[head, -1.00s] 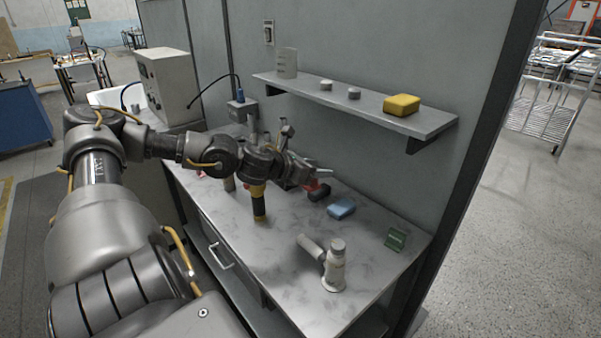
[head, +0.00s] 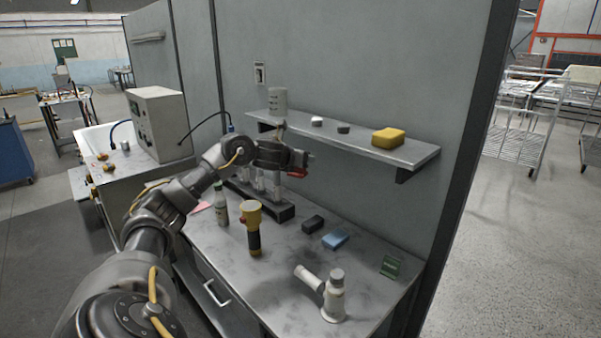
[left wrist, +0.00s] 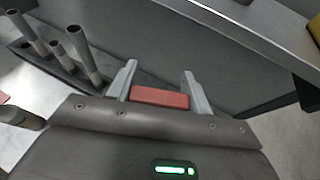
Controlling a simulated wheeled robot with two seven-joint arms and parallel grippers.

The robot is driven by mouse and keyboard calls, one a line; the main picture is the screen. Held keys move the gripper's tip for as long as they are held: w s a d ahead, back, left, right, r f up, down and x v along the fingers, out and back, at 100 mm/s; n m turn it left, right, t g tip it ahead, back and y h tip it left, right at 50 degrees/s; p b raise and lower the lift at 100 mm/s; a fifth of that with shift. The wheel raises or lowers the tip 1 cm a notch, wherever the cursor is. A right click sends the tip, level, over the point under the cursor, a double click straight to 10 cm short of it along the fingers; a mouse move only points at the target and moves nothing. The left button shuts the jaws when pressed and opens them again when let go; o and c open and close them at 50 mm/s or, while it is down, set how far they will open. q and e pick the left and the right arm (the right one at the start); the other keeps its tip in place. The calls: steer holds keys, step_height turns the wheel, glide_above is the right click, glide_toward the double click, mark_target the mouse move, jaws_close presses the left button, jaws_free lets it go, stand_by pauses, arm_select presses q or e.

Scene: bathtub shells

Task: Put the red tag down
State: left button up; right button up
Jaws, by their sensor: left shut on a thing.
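The red tag (left wrist: 160,97) is between the two fingers of my left gripper (left wrist: 158,84) in the left wrist view. In the head view my left gripper (head: 303,162) is raised above the bench, near the wall and below the shelf's left part. The red tag (head: 297,172) shows there as a small red patch under the fingers. The gripper is shut on it and holds it clear of the bench top. My right gripper is not in view.
On the bench (head: 282,285) stand a rack (head: 285,213) with tubes, a bottle (head: 221,203), a yellow-black torch (head: 253,228), a black block (head: 313,224), a blue sponge (head: 335,240) and a white microscope-like device (head: 333,297). The shelf (head: 420,152) holds a beaker and a yellow sponge.

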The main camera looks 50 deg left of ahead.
arm_select(q)
steer(key=w+a+f+n+g+y, duration=0.2)
steer(key=w+a+f+n+y, duration=0.15)
steer(key=w+f, duration=0.2)
steer(key=s+d+f+n+g+y, duration=0.2)
steer(key=s+f+n+g+y, duration=0.1)
steer(key=f, duration=0.9)
steer(key=s+d+r+m+t+h, duration=0.1)
steer(key=s+d+m+t+h, duration=0.15)
steer(key=d, duration=0.85)
steer(key=s+d+r+m+t+h+b, duration=0.1)
steer(key=d+m+h, duration=0.2)
steer(key=d, duration=0.9)
steer(key=s+d+r+m+t+h, duration=0.1)
steer(key=s+d+m+t+h, duration=0.1)
steer(key=d, duration=0.9)
steer(key=s+d+f+m+h+b, duration=0.3)
steer(key=s+d+f+b, duration=0.1)
steer(key=d+b, duration=0.4)
steer(key=shift+s+f+h+b, duration=0.3)
steer(key=shift+s+b, duration=0.2)
steer(key=shift+s, duration=0.35)
